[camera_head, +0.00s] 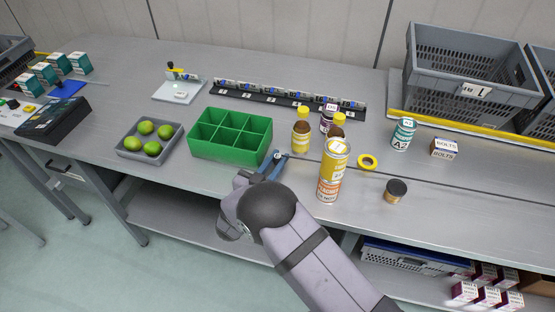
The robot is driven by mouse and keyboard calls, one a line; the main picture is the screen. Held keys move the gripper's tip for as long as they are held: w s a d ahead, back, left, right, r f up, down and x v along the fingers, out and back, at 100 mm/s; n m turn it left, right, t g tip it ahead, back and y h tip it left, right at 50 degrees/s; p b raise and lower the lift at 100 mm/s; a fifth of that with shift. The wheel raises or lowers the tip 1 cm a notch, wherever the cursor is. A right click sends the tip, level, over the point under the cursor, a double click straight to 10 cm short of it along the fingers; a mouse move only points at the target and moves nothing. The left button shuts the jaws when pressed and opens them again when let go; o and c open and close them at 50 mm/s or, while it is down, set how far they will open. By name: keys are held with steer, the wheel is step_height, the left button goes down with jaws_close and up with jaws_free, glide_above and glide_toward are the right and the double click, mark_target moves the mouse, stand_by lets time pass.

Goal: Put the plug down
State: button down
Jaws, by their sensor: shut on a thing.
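My gripper (277,158) shows as small blue fingers beyond my dark wrist, low over the bench just right of the green divided box. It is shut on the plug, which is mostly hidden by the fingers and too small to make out. A white plate (180,91) with a small upright fixture stands at the back left, well away from my gripper.
The green box (231,117) has empty compartments. A grey tray (149,155) of green fruit is to its left.

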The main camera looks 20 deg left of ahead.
mark_target(276, 164)
steer(key=c, duration=1.6)
jaws_free()
steer(key=shift+f, duration=0.1)
steer(key=shift+c, duration=0.2)
steer(key=b+v, duration=0.2)
steer(key=v, duration=0.4)
steer(key=shift+f, duration=0.1)
steer(key=shift+o, duration=0.5)
steer(key=shift+s, duration=0.65)
